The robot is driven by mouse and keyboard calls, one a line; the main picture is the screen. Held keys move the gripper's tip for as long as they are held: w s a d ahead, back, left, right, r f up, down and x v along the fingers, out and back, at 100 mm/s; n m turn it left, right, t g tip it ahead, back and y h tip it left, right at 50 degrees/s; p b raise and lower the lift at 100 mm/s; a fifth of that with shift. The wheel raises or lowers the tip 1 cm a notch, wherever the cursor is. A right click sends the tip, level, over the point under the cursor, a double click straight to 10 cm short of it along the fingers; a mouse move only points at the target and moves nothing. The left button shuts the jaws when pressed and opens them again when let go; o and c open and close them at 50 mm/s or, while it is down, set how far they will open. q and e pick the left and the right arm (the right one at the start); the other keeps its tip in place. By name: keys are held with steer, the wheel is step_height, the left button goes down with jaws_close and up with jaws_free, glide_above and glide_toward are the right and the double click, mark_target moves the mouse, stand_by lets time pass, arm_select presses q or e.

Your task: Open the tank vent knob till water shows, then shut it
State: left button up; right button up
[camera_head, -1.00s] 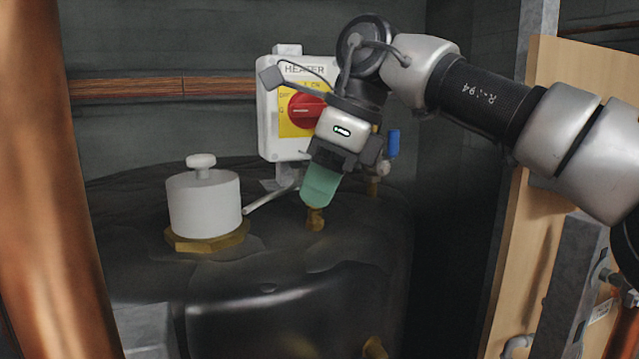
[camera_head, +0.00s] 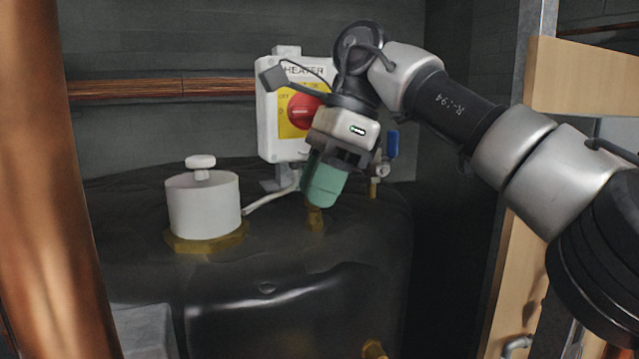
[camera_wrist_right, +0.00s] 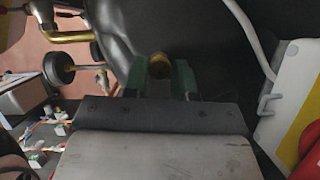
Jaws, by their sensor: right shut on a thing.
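The black tank (camera_head: 270,265) fills the lower middle of the head view. A brass vent fitting (camera_head: 315,219) stands upright on its top. My right gripper (camera_head: 321,200), with green fingers, points down over this fitting and is shut on its top, the vent knob. In the right wrist view the round brass knob (camera_wrist_right: 159,66) sits between the tips of the two green fingers (camera_wrist_right: 159,72). The fingers hide most of the knob in the head view. I see no water at the fitting. My left gripper is in neither view.
A white heater switch box (camera_head: 268,128) with a red dial stands close behind my gripper. A blue-handled valve (camera_head: 392,145) is just right of it. A white capped cylinder (camera_head: 203,207) stands on the tank to the left. A copper pipe (camera_head: 45,180) runs down the left edge.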

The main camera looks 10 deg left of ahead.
steer(key=o, duration=0.9)
steer(key=shift+o, duration=0.2)
steer(key=shift+r, duration=1.95)
steer(key=s+d+r, duration=0.4)
steer(key=d+r, duration=0.3)
steer(key=d, duration=0.4)
steer(key=shift+w, duration=0.1)
